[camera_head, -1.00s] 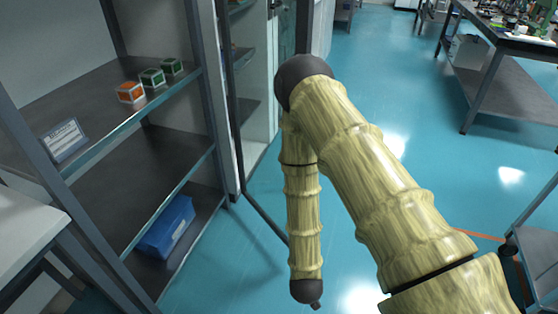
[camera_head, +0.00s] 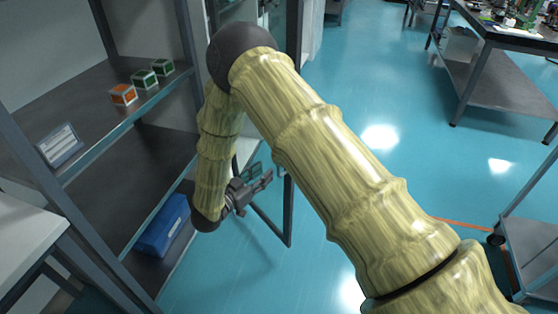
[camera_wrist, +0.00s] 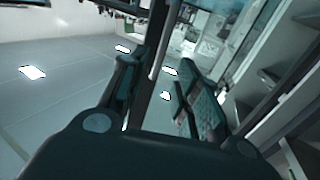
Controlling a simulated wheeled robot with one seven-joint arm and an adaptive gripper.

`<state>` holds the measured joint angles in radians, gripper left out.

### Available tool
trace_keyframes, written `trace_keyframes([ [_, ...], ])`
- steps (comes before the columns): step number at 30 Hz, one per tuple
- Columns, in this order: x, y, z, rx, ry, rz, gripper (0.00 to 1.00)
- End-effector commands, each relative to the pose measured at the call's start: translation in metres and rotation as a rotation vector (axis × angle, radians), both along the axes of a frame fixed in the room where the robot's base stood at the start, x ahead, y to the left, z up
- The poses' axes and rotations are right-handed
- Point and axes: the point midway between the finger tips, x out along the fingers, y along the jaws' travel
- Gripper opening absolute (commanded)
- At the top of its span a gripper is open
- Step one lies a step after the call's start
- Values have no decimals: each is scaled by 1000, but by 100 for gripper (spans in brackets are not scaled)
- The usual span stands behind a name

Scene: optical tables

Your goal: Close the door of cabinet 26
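An open cabinet door with a dark frame (camera_head: 290,215) swings out from the shelving over the floor; its upright edge and slanting bottom bar show, partly hidden behind my arm. No cabinet number is readable. My gripper (camera_head: 262,180) is beside the door's upright edge, fingers pointing right toward it. In the wrist view my gripper (camera_wrist: 160,95) has its two fingers apart, with a dark upright bar (camera_wrist: 153,60), apparently the door's edge, seen between them. I cannot tell whether the fingers touch it.
The shelving at left holds one orange box (camera_head: 123,95), two green boxes (camera_head: 144,79), a label stand (camera_head: 60,145) and a blue bin (camera_head: 162,228). A workbench (camera_head: 490,75) stands at the back right, a cart (camera_head: 530,235) at the right. The blue floor between is clear.

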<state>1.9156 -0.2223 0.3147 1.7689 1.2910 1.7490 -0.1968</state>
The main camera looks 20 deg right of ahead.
Motion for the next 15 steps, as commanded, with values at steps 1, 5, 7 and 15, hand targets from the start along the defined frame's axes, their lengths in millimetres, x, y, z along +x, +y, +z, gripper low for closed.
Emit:
trace_keyframes([
  [1, 4, -7, 1, 0, 0, -2, 32],
  [5, 15, -26, 0, 0, 0, -1, 32],
  [7, 21, -35, 0, 1, 1, -1, 32],
  [15, 40, -65, 0, 1, 1, 0, 32],
])
